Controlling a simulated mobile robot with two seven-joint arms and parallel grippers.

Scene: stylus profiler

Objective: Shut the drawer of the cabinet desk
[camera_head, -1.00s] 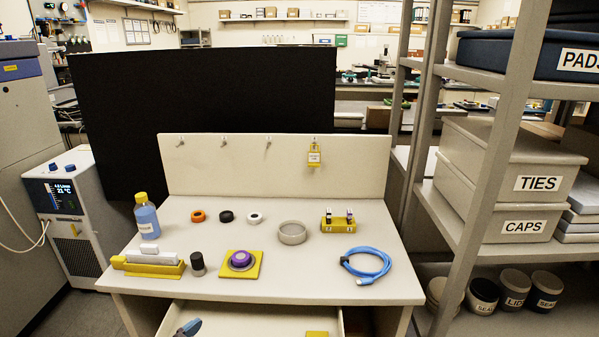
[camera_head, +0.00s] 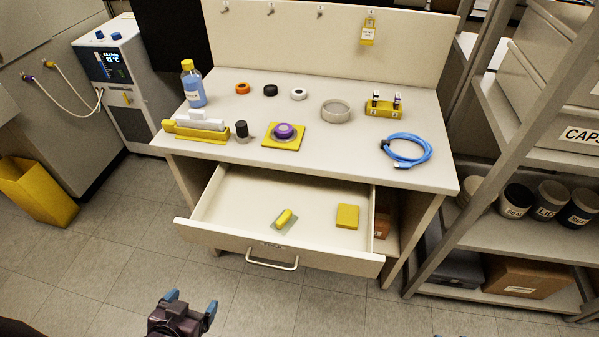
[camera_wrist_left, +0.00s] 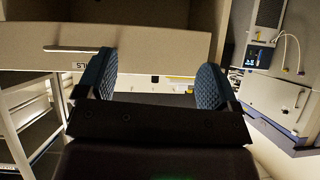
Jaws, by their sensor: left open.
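The white cabinet desk (camera_head: 320,158) stands ahead with its drawer (camera_head: 240,205) pulled out toward me. The drawer front carries a pale bar handle (camera_head: 272,264). Inside the drawer lie a yellow block (camera_head: 347,216) and a small yellow item on a grey piece (camera_head: 285,219). My left gripper (camera_head: 191,303) has blue fingertips. It is open and empty, in front of the drawer, left of the handle in the head view. In the left wrist view the drawer front (camera_wrist_left: 150,48) and its handle (camera_wrist_left: 72,48) show beyond the open fingers (camera_wrist_left: 155,85).
The desktop holds a blue bottle (camera_head: 193,86), a purple knob on a yellow base (camera_head: 284,132), a grey ring (camera_head: 337,110) and a blue cable (camera_head: 406,151). A shelf rack (camera_head: 470,140) stands close on the right. The floor (camera_head: 110,270) before the desk is mostly clear.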

